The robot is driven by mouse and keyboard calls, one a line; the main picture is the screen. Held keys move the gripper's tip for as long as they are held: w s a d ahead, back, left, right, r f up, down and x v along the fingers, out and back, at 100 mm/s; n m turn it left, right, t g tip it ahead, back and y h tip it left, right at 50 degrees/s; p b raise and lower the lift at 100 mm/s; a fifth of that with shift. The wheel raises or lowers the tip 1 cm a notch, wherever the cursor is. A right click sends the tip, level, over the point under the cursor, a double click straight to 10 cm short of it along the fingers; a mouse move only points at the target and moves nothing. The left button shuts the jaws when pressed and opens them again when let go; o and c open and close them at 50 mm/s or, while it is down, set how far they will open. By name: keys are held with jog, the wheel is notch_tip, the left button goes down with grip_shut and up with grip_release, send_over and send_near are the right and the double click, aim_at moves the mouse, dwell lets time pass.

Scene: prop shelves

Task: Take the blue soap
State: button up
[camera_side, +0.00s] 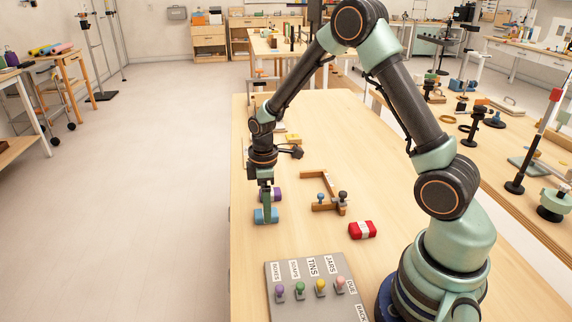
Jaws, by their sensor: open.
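The blue soap (266,216) is a small light-blue block lying on the wooden table (330,120), near its left edge. My gripper (267,206) points down right at the blue soap, with its fingers over or beside it. The jaws are open. The fingers cover part of the soap, and I cannot tell whether they touch it. A purple block (277,194) sits just behind the blue soap, partly hidden by my gripper.
A red block with a white band (362,230) lies to the right. A wooden bracket with knobs (325,195) stands between. A grey panel with labels and coloured knobs (312,268) is in front. A yellow block (293,138) lies farther back. The table's left edge is close.

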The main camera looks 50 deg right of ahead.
notch_tip(320, 180, down, 2)
grip_shut()
dwell(0.3)
